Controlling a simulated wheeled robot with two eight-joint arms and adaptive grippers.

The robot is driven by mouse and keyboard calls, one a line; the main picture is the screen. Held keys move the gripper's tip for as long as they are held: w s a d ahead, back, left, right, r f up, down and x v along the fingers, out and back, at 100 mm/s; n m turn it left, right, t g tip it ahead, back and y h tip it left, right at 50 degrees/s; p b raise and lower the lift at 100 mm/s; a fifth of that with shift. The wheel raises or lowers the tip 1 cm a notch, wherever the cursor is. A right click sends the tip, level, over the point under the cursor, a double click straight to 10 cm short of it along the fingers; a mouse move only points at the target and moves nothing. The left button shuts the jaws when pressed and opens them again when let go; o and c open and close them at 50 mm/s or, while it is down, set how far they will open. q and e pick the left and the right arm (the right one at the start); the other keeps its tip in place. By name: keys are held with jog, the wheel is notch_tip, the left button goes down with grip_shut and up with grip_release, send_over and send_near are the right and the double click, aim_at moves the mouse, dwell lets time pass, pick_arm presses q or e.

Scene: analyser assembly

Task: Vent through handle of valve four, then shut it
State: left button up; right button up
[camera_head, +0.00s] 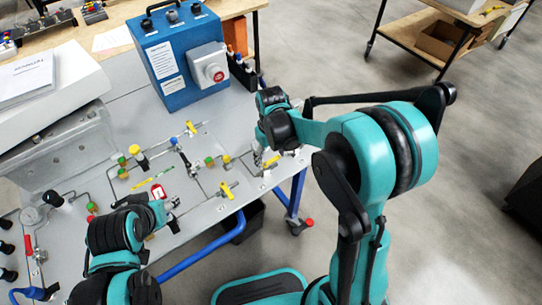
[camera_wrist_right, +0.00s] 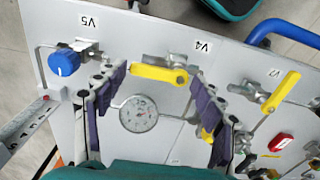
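Valve four, under the V4 label (camera_wrist_right: 203,46), has a flat yellow handle (camera_wrist_right: 158,73) lying crosswise on a metal body. The handle also shows in the head view (camera_head: 272,161), partly hidden by my right gripper. My right gripper (camera_wrist_right: 157,84) is open, its purple-padded fingers on either side of this handle. Whether a finger touches it I cannot tell. In the head view my right gripper (camera_head: 263,158) is over the panel's right edge. My left gripper (camera_head: 173,207) is low over the panel's near part; its finger opening is unclear.
A blue knob (camera_wrist_right: 65,62) is by label V5 (camera_wrist_right: 87,20). Another yellow handle (camera_wrist_right: 281,92) is right of valve four. A round gauge (camera_wrist_right: 138,113) lies between my fingers in the wrist view. A blue box (camera_head: 180,60) stands at the panel's back. Open floor lies right.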

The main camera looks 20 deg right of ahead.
aim_at(271, 160)
jog(key=shift+o, duration=0.3)
notch_tip(271, 160, up, 12)
dwell(0.5)
dwell(0.3)
jog(key=s+d+m+t, duration=0.3)
jog(key=s+t, duration=0.4)
jog(key=s, duration=0.7)
jog(key=shift+s+d+m, duration=0.2)
jog(key=shift+s+m, duration=0.1)
jog(key=shift+m, duration=0.3)
jog(key=shift+f, duration=0.1)
dwell(1.1)
